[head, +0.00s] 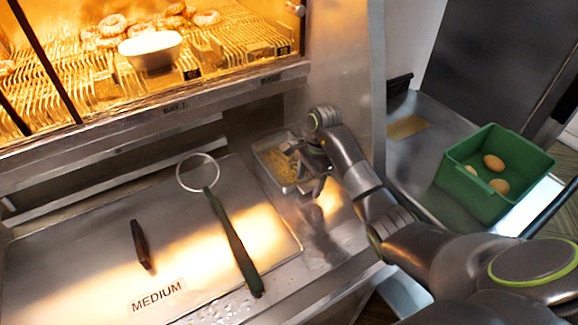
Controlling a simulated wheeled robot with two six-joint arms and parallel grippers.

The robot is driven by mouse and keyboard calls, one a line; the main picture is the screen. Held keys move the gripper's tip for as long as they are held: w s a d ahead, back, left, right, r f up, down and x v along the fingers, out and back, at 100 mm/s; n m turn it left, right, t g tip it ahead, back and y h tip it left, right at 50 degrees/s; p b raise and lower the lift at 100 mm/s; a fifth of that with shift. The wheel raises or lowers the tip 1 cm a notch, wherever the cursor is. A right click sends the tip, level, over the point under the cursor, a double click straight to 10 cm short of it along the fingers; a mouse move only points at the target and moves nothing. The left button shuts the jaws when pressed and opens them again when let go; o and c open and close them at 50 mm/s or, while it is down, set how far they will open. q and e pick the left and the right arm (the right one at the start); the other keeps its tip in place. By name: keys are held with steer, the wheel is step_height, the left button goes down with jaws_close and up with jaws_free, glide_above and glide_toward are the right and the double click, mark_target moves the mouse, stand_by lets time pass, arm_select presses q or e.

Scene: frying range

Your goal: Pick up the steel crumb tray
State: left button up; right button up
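The steel crumb tray (262,148) is a small shallow metal pan with yellow crumbs in it. It sits on the steel counter below the heated cabinet, right of the middle of the head view. My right gripper (307,172) reaches in from the right and is at the tray's right end, covering part of that side. Its fingers look spread apart; whether they touch the tray's rim is hard to see. My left gripper is not in view.
A ring-ended tool with a dark green handle (236,246) lies left of the tray. A dark block (140,244) and a MEDIUM label (157,297) lie farther left. A white bowl (150,50) stands in the cabinet. A green bin (484,196) holds several potato-like items at right.

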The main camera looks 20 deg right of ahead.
jaws_close()
steer(key=shift+r, duration=0.2)
